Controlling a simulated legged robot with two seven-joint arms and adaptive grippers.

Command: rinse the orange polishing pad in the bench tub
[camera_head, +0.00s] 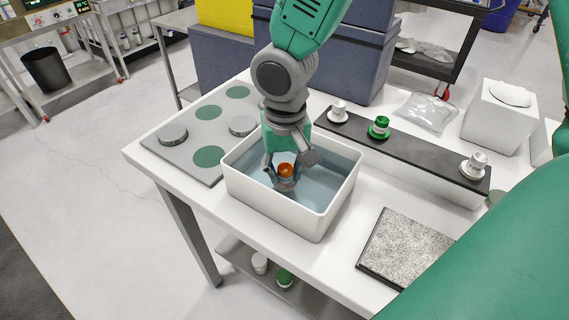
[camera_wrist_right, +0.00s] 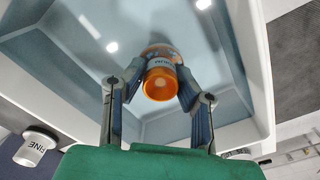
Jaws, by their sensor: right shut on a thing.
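The orange polishing pad (camera_head: 286,169) is inside the white bench tub (camera_head: 268,207), low down at the bluish water. My right gripper (camera_head: 284,178) reaches down into the tub and is shut on the pad. In the right wrist view, the pad's orange round end (camera_wrist_right: 160,83) shows between the two fingers of the right gripper (camera_wrist_right: 158,92), with partly readable lettering on its white band. The far part of the pad is at or below the water; its depth is hard to tell. My left gripper is not in view.
A black-topped rack (camera_head: 425,147) right of the tub bears a green-topped piece (camera_head: 379,127) and two white ones. A grey plate (camera_head: 185,150) with green discs and dark knobs lies left. A speckled slab (camera_head: 405,247) lies front right. The tub walls surround my gripper.

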